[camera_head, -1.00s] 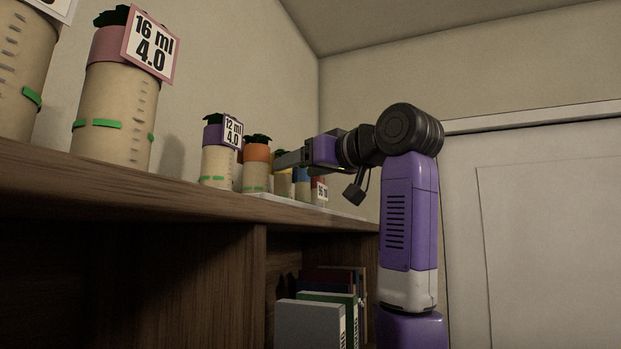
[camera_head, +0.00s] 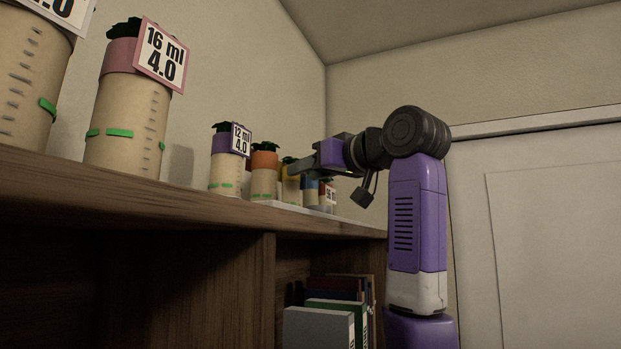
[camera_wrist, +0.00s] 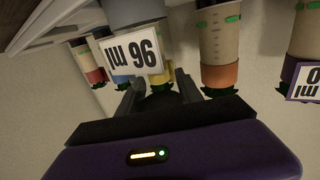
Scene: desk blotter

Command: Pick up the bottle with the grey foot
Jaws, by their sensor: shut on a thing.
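My gripper (camera_head: 299,169) reaches in from the right at cap height over a row of cream bottles on the shelf. Its fingers (camera_wrist: 157,92) are shut at the dark leafy top of a bottle with a yellow band (camera_head: 291,168). In the wrist view, which is upside down, that yellow band (camera_wrist: 168,72) shows partly between the fingers, behind a white "96 ml" card (camera_wrist: 130,50). I cannot tell whether the held bottle is clear of the shelf.
An orange-banded bottle (camera_head: 264,172) stands close left of the held one, then a purple-banded bottle (camera_head: 225,160). Blue-banded (camera_head: 310,185) and red-banded bottles stand close right. A large pink-banded bottle (camera_head: 125,115) stands nearer. Books (camera_head: 330,315) are below the shelf top (camera_head: 200,205).

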